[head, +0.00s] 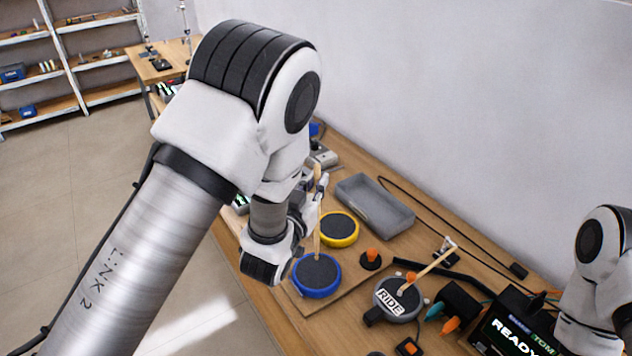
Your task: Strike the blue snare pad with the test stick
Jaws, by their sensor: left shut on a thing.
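The blue snare pad (318,277), a round pad with a dark mesh top and blue rim, lies on a wooden board on the bench. My left gripper (318,203) is above and behind it, shut on the pale wooden test stick (317,232). The stick is near upright, and its lower end overlaps the far part of the pad's mesh; I cannot tell whether it touches. My left arm hides part of the gripper. My right arm shows at the right edge, but its gripper is out of view.
A yellow-rimmed pad (339,229) sits just behind the blue one. To the right are an orange-topped knob (370,258), a RIDE pad (398,298) with another wooden stick (431,270) over it, and a READY display (512,335). A grey tray (375,204) lies behind.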

